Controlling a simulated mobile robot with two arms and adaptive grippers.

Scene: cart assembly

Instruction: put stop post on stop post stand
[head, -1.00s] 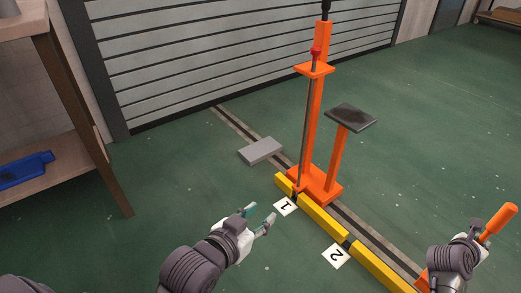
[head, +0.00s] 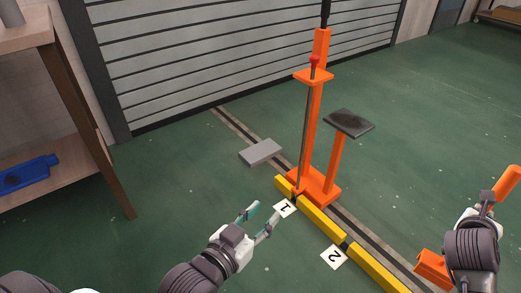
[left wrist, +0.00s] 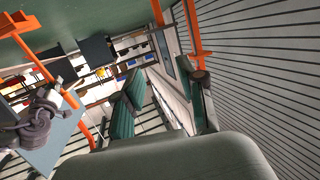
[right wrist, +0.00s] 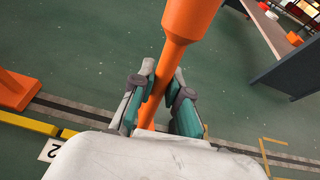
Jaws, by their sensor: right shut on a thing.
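My right gripper (right wrist: 155,100) is shut on the orange stop post (right wrist: 186,22), around its thin shaft below a thicker end. In the head view the post's rounded end (head: 507,183) sticks up past my right gripper (head: 487,205). An orange block (head: 433,268) shows on the near side of that gripper, and part of the post is hidden. An orange stand (head: 314,187) is upright on the floor in the middle, well left of the post. It carries a red-knobbed rod and a dark flat plate (head: 349,122). My left gripper (head: 261,222) is open and empty, left of the stand.
Yellow bars (head: 320,219) lie along a floor track, with white cards 1 (head: 285,207) and 2 (head: 334,257) beside them. A grey slab (head: 261,151) lies behind the left gripper. A wooden shelf (head: 75,120) stands at left. Green floor to the right is clear.

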